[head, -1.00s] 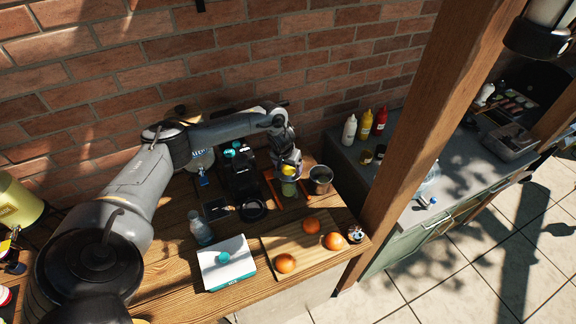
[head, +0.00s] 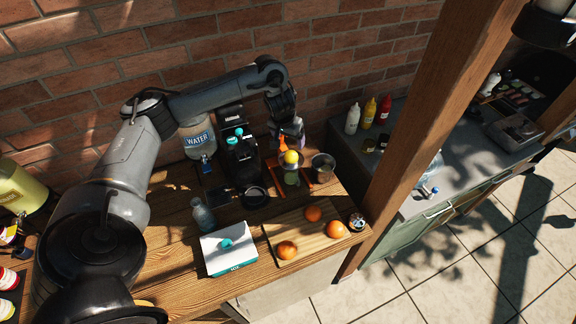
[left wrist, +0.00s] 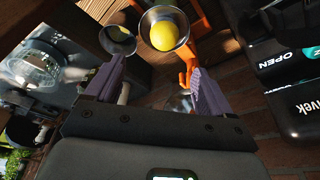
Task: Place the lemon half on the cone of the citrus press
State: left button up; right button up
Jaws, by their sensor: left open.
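The lemon half (head: 291,157) sits in the metal bowl at the top of the citrus press (head: 307,184), dome side up. In the left wrist view the lemon half (left wrist: 170,37) lies inside the bowl rim (left wrist: 152,18), and the cone is hidden under it. The press has an orange frame and handle (left wrist: 187,66). A greenish glass (head: 292,177) stands below the bowl. My left gripper (head: 292,138) is just above and behind the lemon half. Its purple fingers (left wrist: 153,72) are spread and empty, apart from the lemon. My right gripper is not in view.
A metal cup (head: 322,166) stands right beside the press, and a black coffee machine (head: 240,160) on its left. A brick wall (head: 330,50) rises behind.

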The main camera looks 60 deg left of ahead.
pick_arm(q)
jog(key=w+d+f+m+t+h, duration=0.15)
jog(key=d+f+m, duration=0.3)
jog(key=d, duration=0.55)
jog(key=w+d+f+m+t, duration=0.1)
jog(key=w+d+f+m, duration=0.3)
jog(key=d, duration=0.5)
jog(key=s+d+f+m+t+h, duration=0.1)
jog(key=s+d, duration=0.2)
jog(key=d, duration=0.6)
jog(key=s+d+f+m+t+h, duration=0.1)
jog(key=s+d+f, duration=0.15)
jog(key=d, duration=0.55)
jog(key=s+a+r+n+g+y, duration=0.1)
jog(key=s+r+n+g, duration=0.1)
jog(key=s, duration=1.8)
jog(key=shift+s+a+r+g, duration=0.15)
jog(key=shift+r+g, duration=0.15)
jog(key=shift+g, duration=0.45)
jog(key=shift+y, duration=0.25)
